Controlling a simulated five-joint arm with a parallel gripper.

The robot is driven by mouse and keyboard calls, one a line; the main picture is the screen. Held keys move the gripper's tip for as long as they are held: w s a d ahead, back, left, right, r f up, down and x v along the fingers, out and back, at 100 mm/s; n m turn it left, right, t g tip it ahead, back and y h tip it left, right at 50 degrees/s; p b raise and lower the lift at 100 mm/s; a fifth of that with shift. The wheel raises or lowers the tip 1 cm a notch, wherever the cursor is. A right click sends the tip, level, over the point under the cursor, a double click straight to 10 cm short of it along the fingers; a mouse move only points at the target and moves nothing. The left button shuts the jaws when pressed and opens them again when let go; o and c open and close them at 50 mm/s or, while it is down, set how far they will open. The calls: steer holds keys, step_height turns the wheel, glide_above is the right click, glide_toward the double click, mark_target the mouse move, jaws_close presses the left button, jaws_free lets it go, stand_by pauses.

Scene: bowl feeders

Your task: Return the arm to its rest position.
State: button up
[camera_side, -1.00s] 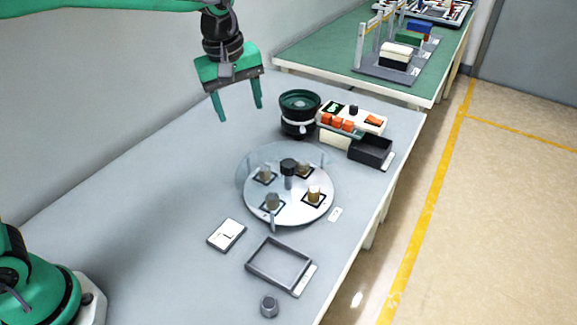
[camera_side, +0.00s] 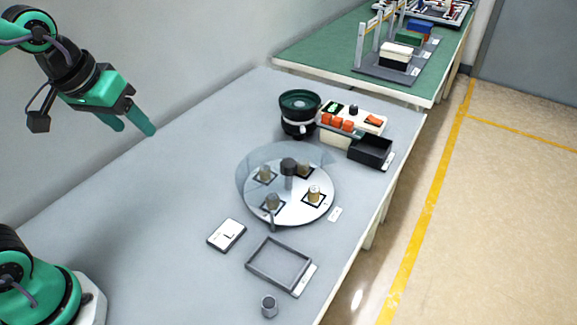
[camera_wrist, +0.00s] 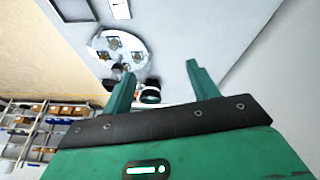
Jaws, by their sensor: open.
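My gripper (camera_side: 133,124) is green with two fingers and hangs in the air at the upper left in the side view, above the back left of the table and well apart from everything on it. It is tilted, with its fingers pointing down and to the right. In the wrist view my gripper (camera_wrist: 160,80) shows both fingers spread with nothing between them in their grasp. The round dial plate (camera_side: 300,215) and the dark bowl feeder (camera_side: 300,115) stand to the right of the gripper.
A grey tray (camera_side: 250,270), a small white switch box (camera_side: 227,235) and a grey cylinder (camera_side: 269,306) are at the front. An orange-buttoned control box (camera_side: 340,120) and dark bin (camera_side: 370,152) stand at the right. The table's left side (camera_side: 130,215) is clear.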

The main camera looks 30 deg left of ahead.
steer(key=s+m, duration=0.1)
steer(key=s+a+f, duration=0.1)
steer(key=s, duration=0.1)
steer(key=s+f+m+t, duration=0.1)
steer(key=s, duration=0.1)
steer(key=shift+a+f+m, duration=0.25)
steer(key=shift+a+m, duration=0.05)
